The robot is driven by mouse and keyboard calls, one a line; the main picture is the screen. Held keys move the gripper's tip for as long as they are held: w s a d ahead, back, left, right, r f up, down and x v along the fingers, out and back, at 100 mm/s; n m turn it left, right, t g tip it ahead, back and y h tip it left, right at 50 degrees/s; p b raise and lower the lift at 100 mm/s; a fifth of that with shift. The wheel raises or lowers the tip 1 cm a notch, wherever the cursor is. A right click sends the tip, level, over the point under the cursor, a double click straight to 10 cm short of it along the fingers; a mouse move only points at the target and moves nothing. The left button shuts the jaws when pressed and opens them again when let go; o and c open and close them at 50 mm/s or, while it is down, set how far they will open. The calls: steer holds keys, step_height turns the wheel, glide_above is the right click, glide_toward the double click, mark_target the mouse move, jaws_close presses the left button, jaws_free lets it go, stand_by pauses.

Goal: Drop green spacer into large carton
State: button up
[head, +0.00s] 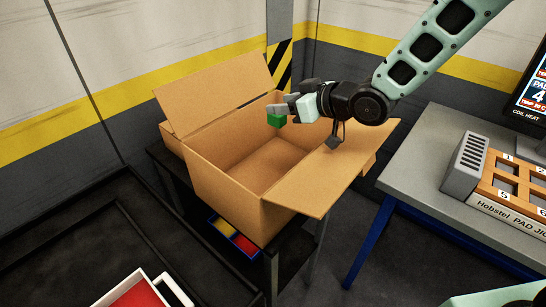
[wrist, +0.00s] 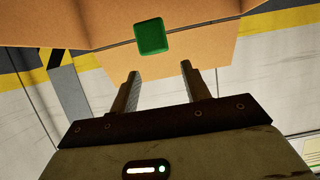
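The green spacer (head: 276,122) is a small block at the tip of my gripper, above the open large carton (head: 200,171) in the head view. In the wrist view the spacer (wrist: 151,36) shows just beyond the fingertips, with visible space between it and both fingers. My gripper (wrist: 160,72) is open, its two fingers apart and nothing between them. In the head view my gripper (head: 281,108) reaches leftward over the carton. The carton's flaps are spread, and the visible part of its floor is empty.
The carton stands on a dark stand, with a bin of yellow and red compartments (head: 233,237) below. A grey table (head: 420,150) with a pad jig (head: 505,185) is at the right. A red-and-white tray (head: 140,292) lies at the front left. The wall is behind.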

steer(key=shift+d, duration=0.1)
steer(key=shift+b+v, duration=1.2)
steer(key=shift+v, duration=7.45)
steer(key=shift+r, duration=0.1)
steer(key=shift+s, duration=0.15)
